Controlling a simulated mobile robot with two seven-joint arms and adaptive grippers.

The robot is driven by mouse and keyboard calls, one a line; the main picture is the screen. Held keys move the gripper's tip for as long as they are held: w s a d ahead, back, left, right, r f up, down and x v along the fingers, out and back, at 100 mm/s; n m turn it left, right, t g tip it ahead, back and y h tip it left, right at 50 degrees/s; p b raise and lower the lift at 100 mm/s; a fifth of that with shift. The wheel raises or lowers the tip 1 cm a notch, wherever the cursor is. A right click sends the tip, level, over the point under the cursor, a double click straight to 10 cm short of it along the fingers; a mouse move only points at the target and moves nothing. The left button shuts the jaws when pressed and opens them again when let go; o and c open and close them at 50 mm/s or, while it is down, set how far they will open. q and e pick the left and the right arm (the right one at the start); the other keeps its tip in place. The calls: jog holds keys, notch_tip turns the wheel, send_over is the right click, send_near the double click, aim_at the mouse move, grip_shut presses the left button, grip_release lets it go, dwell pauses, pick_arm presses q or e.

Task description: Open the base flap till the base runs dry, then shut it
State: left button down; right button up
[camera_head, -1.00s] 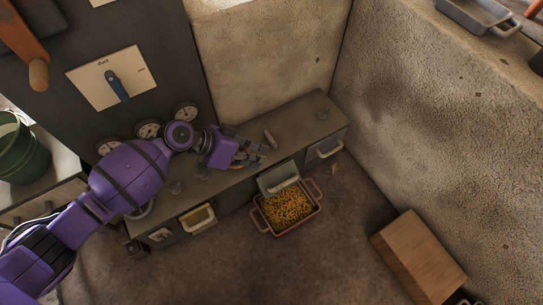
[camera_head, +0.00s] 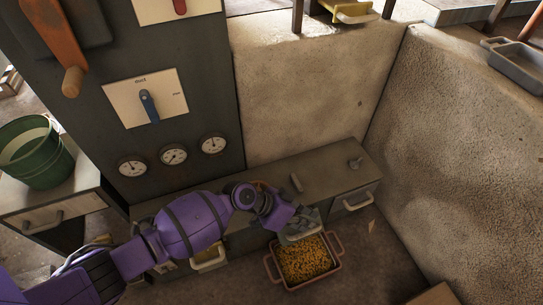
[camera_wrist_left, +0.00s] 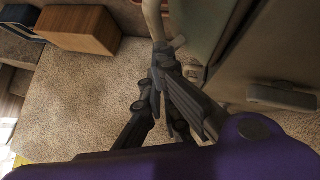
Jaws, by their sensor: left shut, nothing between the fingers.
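The base is a long, low grey bench (camera_head: 325,168) along the wall. On its front, a flap (camera_head: 301,235) with a pale handle stands above a pink-rimmed tray (camera_head: 336,262) holding yellow grains (camera_head: 303,262). My left gripper (camera_head: 307,217) is at the upper part of this flap and hides some of it, so its exact angle is unclear. In the left wrist view its dark fingers (camera_wrist_left: 172,100) are together and empty, close to a pale bar (camera_wrist_left: 154,20). I cannot tell whether they touch the flap. My right gripper is not in view.
Another front with a pale handle (camera_head: 208,262) is left of the tray, and one (camera_head: 358,201) is to the right. Small levers (camera_head: 296,183) stand on the bench top. A dark panel with gauges (camera_head: 173,154) rises behind.

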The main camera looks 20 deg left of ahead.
pick_arm(q)
jog(key=shift+w+d+r, duration=0.15)
jog(key=shift+w+r, duration=0.1)
jog(key=shift+r, duration=0.05)
